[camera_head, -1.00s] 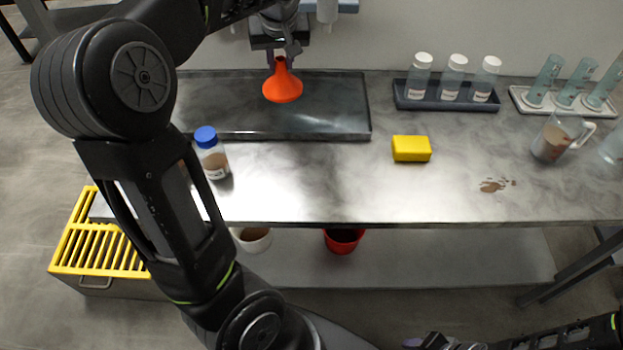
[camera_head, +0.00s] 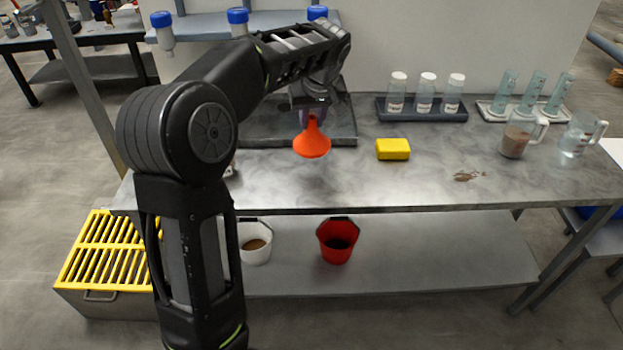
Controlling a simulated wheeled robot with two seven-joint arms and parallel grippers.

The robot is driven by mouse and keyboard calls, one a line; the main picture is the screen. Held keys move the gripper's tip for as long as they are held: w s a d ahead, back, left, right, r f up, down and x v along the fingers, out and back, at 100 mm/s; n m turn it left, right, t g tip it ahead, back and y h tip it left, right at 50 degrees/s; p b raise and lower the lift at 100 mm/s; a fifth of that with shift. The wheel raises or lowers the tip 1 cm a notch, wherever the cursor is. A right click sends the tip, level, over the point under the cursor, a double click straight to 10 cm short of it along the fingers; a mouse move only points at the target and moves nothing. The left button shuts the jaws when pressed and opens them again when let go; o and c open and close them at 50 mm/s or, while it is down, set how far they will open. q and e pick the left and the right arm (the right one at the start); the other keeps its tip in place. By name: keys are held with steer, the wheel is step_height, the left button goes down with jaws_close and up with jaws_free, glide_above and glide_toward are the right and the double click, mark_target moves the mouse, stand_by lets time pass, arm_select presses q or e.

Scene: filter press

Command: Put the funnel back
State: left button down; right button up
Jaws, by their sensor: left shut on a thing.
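The orange funnel (camera_head: 311,143) hangs wide end down over the bench. My left gripper (camera_head: 313,115) is shut on its narrow spout at the top. The funnel shows in front of the dark tray (camera_head: 258,130); I cannot tell its exact height above the bench. My left arm covers much of the tray and the left part of the bench. My right gripper is out of view.
Below are a white bucket (camera_head: 256,244) and a red bucket (camera_head: 337,242).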

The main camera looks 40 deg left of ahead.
mark_target(313, 134)
arm_select(q)
steer(key=shift+s+r, duration=0.1)
steer(key=shift+d+f, duration=0.1)
steer(key=shift+f, duration=0.15)
step_height(313, 134, down, 6)
steer(key=shift+r, duration=0.15)
step_height(313, 134, down, 4)
steer(key=shift+r+p, duration=0.15)
steer(key=shift+p, duration=0.3)
